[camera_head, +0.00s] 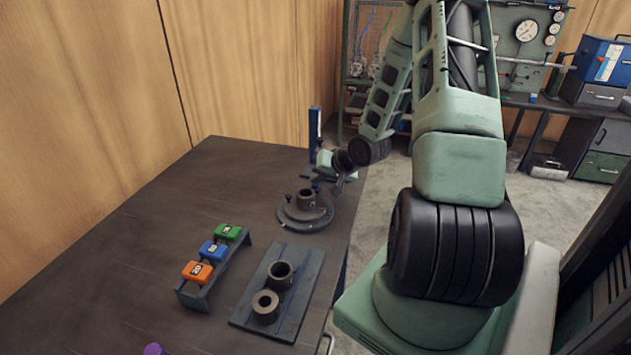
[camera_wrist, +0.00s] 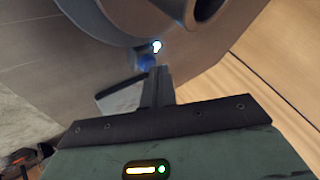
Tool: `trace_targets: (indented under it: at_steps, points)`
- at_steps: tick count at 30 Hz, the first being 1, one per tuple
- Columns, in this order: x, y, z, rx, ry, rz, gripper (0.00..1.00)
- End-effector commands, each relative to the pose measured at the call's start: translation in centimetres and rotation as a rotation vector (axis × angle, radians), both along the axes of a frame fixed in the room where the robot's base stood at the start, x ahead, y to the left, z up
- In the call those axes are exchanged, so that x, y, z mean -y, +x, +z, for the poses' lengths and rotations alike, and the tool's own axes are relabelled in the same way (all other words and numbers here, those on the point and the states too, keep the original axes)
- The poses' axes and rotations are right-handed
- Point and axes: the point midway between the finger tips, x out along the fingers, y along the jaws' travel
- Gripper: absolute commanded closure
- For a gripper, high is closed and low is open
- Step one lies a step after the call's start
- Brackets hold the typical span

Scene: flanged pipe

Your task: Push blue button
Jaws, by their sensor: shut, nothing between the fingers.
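The blue button (camera_head: 212,251) sits in the middle of a low dark stand (camera_head: 197,297) on the table in the head view. The green button (camera_head: 227,232) is behind it and the orange button (camera_head: 197,271) in front. My gripper (camera_head: 319,180) is at the table's far right, by the flanged pipe and well apart from the buttons. In the wrist view my gripper (camera_wrist: 158,82) shows its fingers closed together and empty, with a grey curved metal part close beyond the tips. The buttons cannot be made out in the wrist view.
The flanged pipe (camera_head: 306,211) stands near the table's right edge, with a blue upright (camera_head: 314,128) behind it. A dark plate (camera_head: 247,316) with two rings lies right of the button stand. A purple item (camera_head: 154,349) is at the front. The table's left part is clear.

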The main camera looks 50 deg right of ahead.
Motion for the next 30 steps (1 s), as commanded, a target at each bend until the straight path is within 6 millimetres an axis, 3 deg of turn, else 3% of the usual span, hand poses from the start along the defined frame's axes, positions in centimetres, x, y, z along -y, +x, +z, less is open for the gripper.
trace_targets:
  at_steps: [14,30]
  points:
    - [0.0,0.0,0.9,0.001,-0.001,0.0,1.0]
    - [0.0,0.0,6.0,0.001,-0.001,0.0,1.0]
